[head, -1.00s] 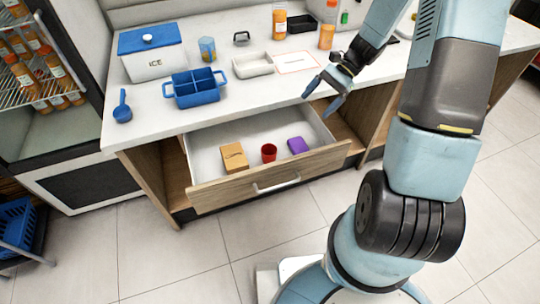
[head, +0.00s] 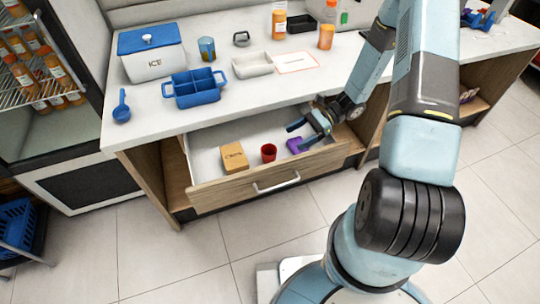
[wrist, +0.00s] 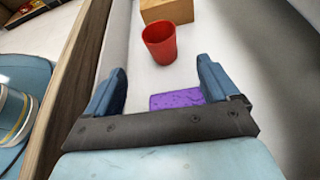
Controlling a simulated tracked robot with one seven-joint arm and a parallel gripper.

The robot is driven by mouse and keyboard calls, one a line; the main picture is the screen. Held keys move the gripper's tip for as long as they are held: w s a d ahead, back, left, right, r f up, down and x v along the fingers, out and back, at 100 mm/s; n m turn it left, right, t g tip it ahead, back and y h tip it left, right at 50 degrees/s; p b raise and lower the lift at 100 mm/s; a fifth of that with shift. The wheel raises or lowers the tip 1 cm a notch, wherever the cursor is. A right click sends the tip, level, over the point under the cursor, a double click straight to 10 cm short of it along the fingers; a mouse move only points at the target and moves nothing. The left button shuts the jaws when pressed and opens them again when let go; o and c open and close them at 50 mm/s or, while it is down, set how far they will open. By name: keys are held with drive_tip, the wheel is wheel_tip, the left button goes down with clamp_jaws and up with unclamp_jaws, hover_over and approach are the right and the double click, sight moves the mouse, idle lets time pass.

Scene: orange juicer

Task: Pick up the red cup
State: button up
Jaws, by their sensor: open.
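The red cup (head: 268,152) stands upright inside the open drawer (head: 240,190), between a tan box and a purple item. It also shows in the wrist view (wrist: 160,43), beyond my fingertips and a little above the middle of the gap. My gripper (head: 299,134) is open and empty, over the right part of the drawer above the purple item. In the wrist view the two blue fingers of my gripper (wrist: 163,80) are spread apart, and neither touches the cup.
The tan box (head: 234,156) is left of the cup. The purple item (head: 297,145) is right of it, partly hidden by my gripper. The drawer's front panel and walls surround them. On the counter (head: 150,100) stand a blue caddy (head: 193,88) and an ice box (head: 152,55).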

sight(268, 151)
drive_tip(key=shift+x, duration=4.75)
drive_tip(key=shift+w+f, duration=0.1)
drive_tip(key=shift+c, duration=0.3)
drive_tip(key=c, duration=1.1)
